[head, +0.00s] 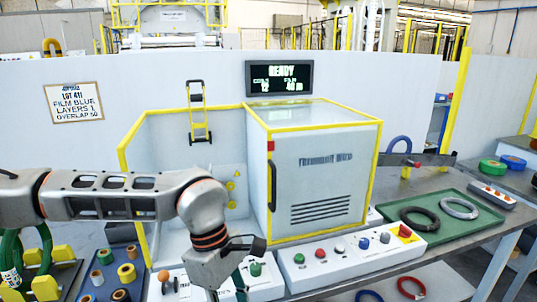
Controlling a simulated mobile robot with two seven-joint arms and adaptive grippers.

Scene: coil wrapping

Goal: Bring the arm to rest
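My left arm (110,196) comes in from the left, bends at a grey joint with orange rings and points down in front of the white machine. My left gripper (213,284) is at the bottom edge, over the front control panels. Its fingers are cut off or hidden, so I cannot tell whether it is open or holds anything. A dark green piece (239,281) shows just right of it; I cannot tell if they touch. My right gripper is not in view.
The white machine (325,180) with yellow edges stands close behind the arm, its display (279,78) reading READY. Button panels (340,256) line the front. A green tray (478,232) with dark and grey rings is at right. Green coils (12,262) and spools (127,273) are at left.

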